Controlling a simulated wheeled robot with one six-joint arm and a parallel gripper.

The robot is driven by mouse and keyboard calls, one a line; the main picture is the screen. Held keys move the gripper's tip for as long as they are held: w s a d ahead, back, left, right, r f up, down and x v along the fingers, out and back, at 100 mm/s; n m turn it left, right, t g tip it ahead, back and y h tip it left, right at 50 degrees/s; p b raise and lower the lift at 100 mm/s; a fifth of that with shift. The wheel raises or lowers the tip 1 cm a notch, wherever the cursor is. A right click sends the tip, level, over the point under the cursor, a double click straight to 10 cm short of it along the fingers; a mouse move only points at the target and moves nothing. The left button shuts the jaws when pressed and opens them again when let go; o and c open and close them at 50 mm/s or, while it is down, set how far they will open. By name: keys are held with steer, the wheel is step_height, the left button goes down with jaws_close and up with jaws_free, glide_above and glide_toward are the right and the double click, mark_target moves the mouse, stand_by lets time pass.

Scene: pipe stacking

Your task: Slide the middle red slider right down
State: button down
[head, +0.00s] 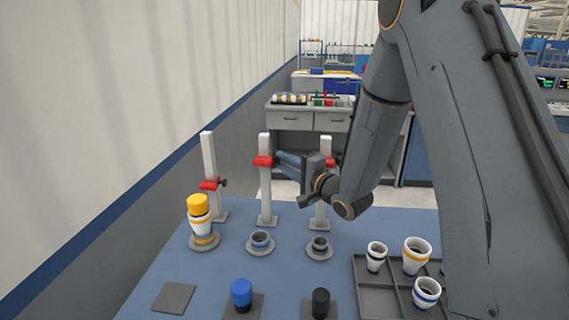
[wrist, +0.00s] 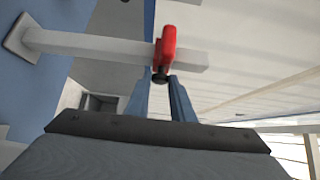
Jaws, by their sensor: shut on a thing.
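The middle red slider (head: 262,161) sits high on the middle white post (head: 265,195), a little below its top. My gripper (head: 279,159) reaches it from the right. In the wrist view, the red slider (wrist: 167,45) crosses the post (wrist: 110,45), and its dark knob (wrist: 160,76) lies between the ends of my two blue fingers (wrist: 160,85). The fingers are shut on the slider at this knob. The exact contact is small and partly hidden.
The left post carries a lower red slider (head: 210,185); the right post's red slider (head: 330,162) is beside my wrist. In front stand a stacked white and yellow cup (head: 200,222), two round bases, blue and black pieces, and a grey tray (head: 372,300) of cups.

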step_height(320, 180, down, 12)
steer(key=b, duration=0.5)
steer(key=shift+f+b, duration=0.15)
steer(key=shift+b, duration=0.25)
steer(key=shift+s, duration=0.1)
steer(key=c, duration=1.5)
jaws_free()
steer(key=shift+c, duration=0.2)
steer(key=shift+d, duration=0.1)
steer(key=b+v, duration=0.1)
steer(key=v, duration=0.6)
steer(key=shift+s+d, duration=0.15)
steer(key=shift+s, duration=0.15)
